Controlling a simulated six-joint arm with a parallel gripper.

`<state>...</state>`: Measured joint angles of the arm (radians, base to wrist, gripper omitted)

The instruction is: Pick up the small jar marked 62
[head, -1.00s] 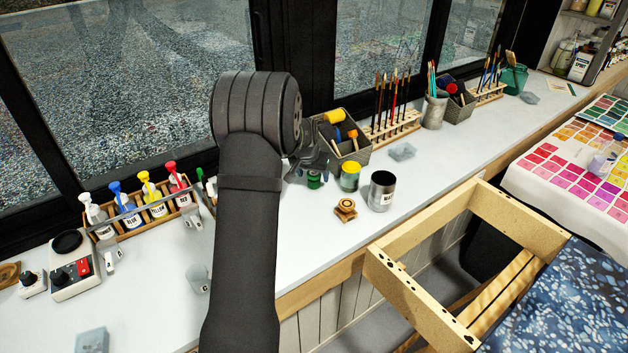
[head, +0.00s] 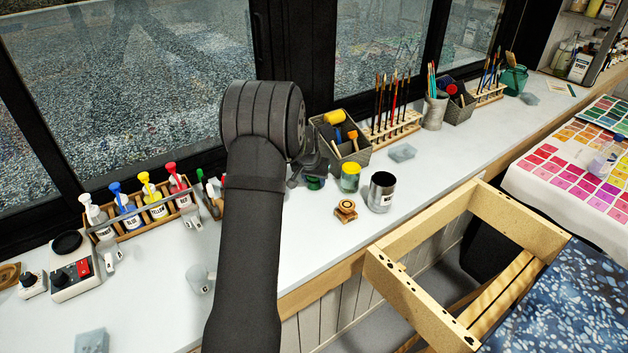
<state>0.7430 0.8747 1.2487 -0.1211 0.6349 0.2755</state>
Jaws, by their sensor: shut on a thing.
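My gripper (head: 312,172) is at the far end of my dark arm, low over the white counter, partly hidden by my wrist. It is shut on a small green jar (head: 316,183), which shows just under and between its fingers. The number 62 is not readable on either jar from here.
A grey basket of rollers and brushes (head: 356,157) is close behind the gripper. A rack of coloured bottles (head: 143,217) stands left.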

